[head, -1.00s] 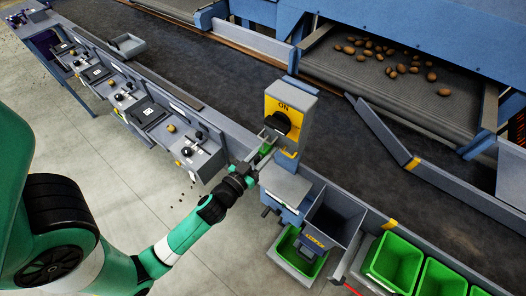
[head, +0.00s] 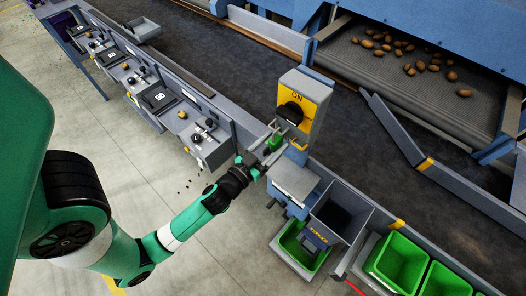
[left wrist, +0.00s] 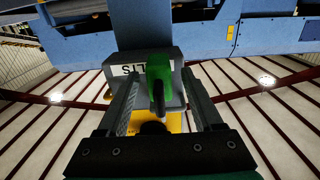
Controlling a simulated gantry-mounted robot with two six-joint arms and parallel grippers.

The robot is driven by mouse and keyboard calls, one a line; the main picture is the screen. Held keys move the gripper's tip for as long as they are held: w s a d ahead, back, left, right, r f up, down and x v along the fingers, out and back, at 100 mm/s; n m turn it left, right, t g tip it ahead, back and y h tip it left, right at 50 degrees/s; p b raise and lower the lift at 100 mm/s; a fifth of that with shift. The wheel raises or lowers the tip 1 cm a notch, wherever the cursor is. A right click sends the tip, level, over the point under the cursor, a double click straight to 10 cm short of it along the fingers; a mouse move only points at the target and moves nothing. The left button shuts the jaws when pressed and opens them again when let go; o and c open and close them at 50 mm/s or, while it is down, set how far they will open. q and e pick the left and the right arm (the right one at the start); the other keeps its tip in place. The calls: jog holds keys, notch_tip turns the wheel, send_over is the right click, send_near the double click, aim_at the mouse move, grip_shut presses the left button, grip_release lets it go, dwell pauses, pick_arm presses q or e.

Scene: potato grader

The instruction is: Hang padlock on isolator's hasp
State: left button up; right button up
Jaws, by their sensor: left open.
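The isolator is a grey box (head: 318,92) with a yellow front marked ON and a black rotary knob (head: 290,113), standing at the conveyor's near edge. A green padlock (head: 275,142) is just below and left of the knob. My left gripper (head: 271,147) is open, with its fingers on either side of the padlock. In the left wrist view the padlock's green body (left wrist: 160,68) shows between the spread fingers, with visible gaps. Its dark shackle (left wrist: 158,100) points toward the yellow plate (left wrist: 172,122). I cannot tell whether the shackle passes through the hasp. My right gripper is not in view.
A grey platform (head: 294,181) and a grey hopper (head: 340,215) stand just below the isolator. Green crates (head: 395,262) line the lower right. Control boxes (head: 160,98) run along the conveyor's near side at upper left. Potatoes (head: 410,52) lie on the far belt.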

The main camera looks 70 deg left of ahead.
pick_arm(q)
jog(key=b+v, duration=0.2)
jog(key=v, duration=0.1)
jog(key=b+v, duration=0.2)
jog(key=v, duration=0.1)
jog(key=b+v, duration=0.2)
jog(key=v, duration=0.2)
jog(key=shift+d+f, duration=0.15)
jog(key=shift+f, duration=0.15)
jog(key=shift+s+r, duration=0.3)
jog(key=shift+r, duration=0.05)
jog(key=shift+d, duration=0.1)
